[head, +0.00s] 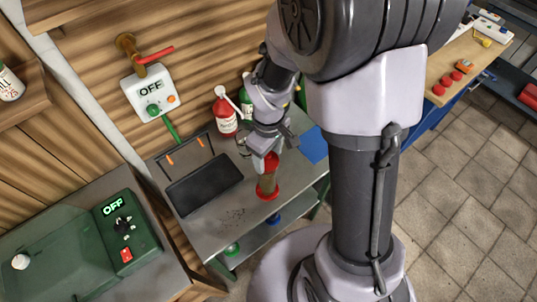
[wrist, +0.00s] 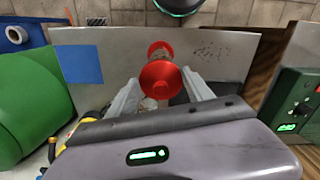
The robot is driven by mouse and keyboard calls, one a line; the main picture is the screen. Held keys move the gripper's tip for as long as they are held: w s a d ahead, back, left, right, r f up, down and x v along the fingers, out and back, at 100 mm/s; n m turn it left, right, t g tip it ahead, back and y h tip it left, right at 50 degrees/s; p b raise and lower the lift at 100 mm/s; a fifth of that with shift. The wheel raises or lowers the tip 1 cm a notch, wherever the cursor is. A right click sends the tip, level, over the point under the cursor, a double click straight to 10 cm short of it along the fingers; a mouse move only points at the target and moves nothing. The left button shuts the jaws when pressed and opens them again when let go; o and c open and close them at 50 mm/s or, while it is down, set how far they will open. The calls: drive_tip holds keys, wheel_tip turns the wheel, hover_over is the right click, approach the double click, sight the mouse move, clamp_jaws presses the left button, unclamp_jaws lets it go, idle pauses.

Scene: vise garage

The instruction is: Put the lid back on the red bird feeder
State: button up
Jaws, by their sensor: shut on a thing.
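The red lid (head: 271,161) is between the fingers of my gripper (head: 265,155), which is shut on it. The bird feeder (head: 267,184) stands upright on the grey workbench, with a brownish body and a red base. The lid is right over the feeder's top; I cannot tell whether they touch. In the wrist view the round red lid (wrist: 161,82) lies between the two fingers of my gripper (wrist: 161,88). The feeder (wrist: 160,50) shows just beyond it, partly hidden by the lid.
The grey workbench (head: 220,222) carries a black tray (head: 204,184), a red bottle (head: 225,112), a green bottle (head: 246,108) and a blue patch (head: 314,144). Dark crumbs (head: 234,216) lie left of the feeder. A green machine (head: 120,232) stands at the lower left.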

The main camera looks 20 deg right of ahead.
drive_tip(key=shift+f, duration=0.15)
idle(0.4)
drive_tip(key=o, duration=1.9)
wheel_tip(320, 180, up, 7)
drive_tip(key=p, duration=0.5)
drive_tip(key=shift+p, duration=0.4)
clamp_jaws()
drive_tip(key=shift+f, duration=0.1)
drive_tip(key=shift+f+b, duration=2)
drive_tip(key=shift+f, duration=0.2)
